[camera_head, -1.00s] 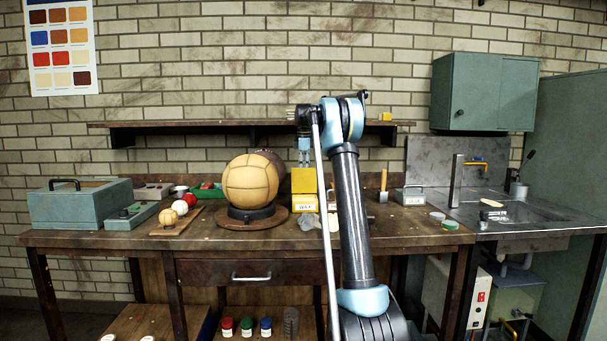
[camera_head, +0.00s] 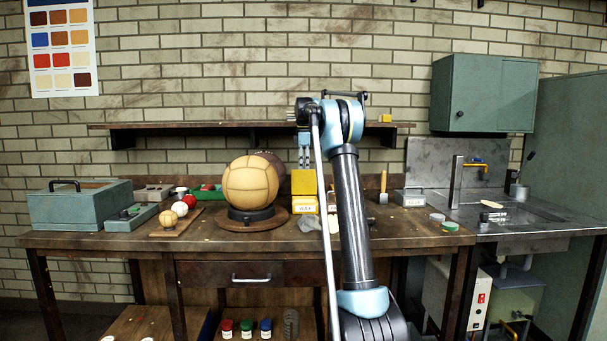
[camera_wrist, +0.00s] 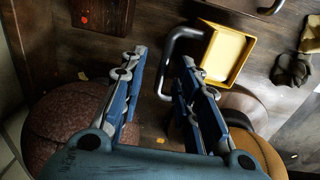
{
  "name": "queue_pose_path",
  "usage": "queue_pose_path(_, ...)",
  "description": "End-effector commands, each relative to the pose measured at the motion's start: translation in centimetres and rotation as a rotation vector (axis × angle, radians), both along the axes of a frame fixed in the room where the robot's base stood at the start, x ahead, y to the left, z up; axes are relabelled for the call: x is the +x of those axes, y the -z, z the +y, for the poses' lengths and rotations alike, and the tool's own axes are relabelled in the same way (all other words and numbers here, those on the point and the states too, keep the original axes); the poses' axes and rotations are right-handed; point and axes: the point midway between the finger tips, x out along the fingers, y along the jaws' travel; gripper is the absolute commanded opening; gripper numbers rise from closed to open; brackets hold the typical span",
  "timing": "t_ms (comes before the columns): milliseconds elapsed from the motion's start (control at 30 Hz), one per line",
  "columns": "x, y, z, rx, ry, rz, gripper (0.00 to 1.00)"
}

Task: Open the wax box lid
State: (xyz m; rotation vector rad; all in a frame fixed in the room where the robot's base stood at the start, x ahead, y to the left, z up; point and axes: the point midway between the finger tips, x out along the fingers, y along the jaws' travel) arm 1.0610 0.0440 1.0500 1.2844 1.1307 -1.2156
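The yellow wax box (camera_head: 306,210) stands on the workbench right of the large tan ball, its pale label facing front. A yellow panel, seemingly its lid (camera_head: 304,182), stands upright above and behind the label, so the box looks open. In the wrist view the yellow box (camera_wrist: 229,54) shows from above, with a curved grey handle (camera_wrist: 172,62) beside it. My gripper (camera_head: 304,164) points down behind the upright panel, which hides its tips. In the wrist view my gripper (camera_wrist: 160,72) has its fingers apart, with the handle near the right finger; contact cannot be told.
The tan ball (camera_head: 250,184) on its stand and a brown ball (camera_wrist: 72,128) are close to the gripper. A grey cloth (camera_head: 309,223) lies before the box. A wall shelf (camera_head: 220,124) runs behind the arm. The bench front has bare room.

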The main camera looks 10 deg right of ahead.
Motion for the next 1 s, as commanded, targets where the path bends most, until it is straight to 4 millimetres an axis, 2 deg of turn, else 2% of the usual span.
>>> queue_pose_path(300,-0.2,-5.4,0.0,0.000,0.000,0.000,0.30)
queue_pose_path(500,-0.3,-7.7,0.1,0.000,0.000,0.000,0.30)
queue_pose_path(700,-0.4,-8.8,0.1,0.000,0.000,0.000,0.30)
queue_pose_path(1000,-0.4,-8.9,0.1,0.000,0.000,0.000,0.30)
